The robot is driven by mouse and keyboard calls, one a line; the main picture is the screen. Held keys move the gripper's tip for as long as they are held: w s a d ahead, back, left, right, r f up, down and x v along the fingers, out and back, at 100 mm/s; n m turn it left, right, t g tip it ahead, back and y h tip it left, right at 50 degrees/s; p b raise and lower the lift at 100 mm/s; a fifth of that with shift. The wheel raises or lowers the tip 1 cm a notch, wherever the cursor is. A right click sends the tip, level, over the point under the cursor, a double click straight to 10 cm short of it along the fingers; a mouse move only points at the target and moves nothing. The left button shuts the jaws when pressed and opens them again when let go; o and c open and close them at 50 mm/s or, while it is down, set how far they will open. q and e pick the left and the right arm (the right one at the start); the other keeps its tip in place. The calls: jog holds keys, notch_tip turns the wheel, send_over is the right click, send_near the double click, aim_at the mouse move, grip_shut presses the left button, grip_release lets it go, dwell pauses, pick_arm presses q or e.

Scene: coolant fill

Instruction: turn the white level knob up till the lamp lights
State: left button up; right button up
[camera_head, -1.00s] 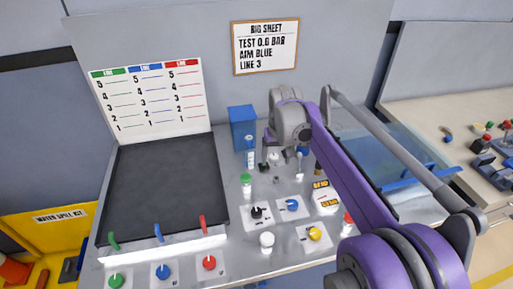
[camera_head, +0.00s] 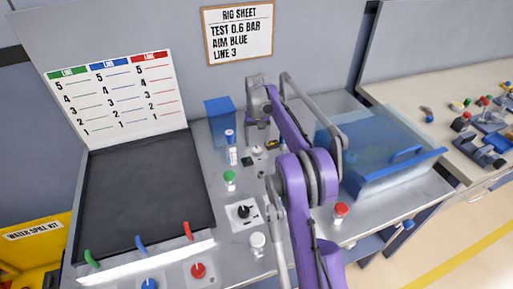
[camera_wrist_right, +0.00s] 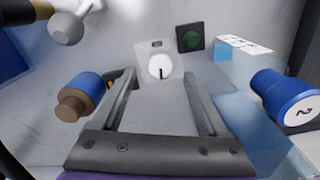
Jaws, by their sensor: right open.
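The white level knob (camera_wrist_right: 160,67) has a dark pointer line and sits on a pale plate. It also shows small in the head view (camera_head: 257,152). The lamp (camera_wrist_right: 190,37) is a dark green dome on a black square beside the knob and does not glow. My right gripper (camera_wrist_right: 160,78) is open and empty. In the wrist view its two fingers point towards the knob, which appears between and beyond the tips. In the head view my right gripper (camera_head: 259,128) hangs over the bench just above the knob. I cannot tell whether it touches. My left gripper is not in view.
A blue-and-white cylinder marked 2 (camera_wrist_right: 288,98) stands right of the fingers; a blue-and-brown one (camera_wrist_right: 80,97) stands left. A green-capped piece (camera_head: 229,180), a black knob (camera_head: 243,212) and a blue box (camera_head: 220,120) are near. A clear blue tank (camera_head: 372,150) stands right.

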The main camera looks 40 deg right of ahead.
aim_at(257, 149)
jog(key=shift+f, duration=1.9)
grip_shut()
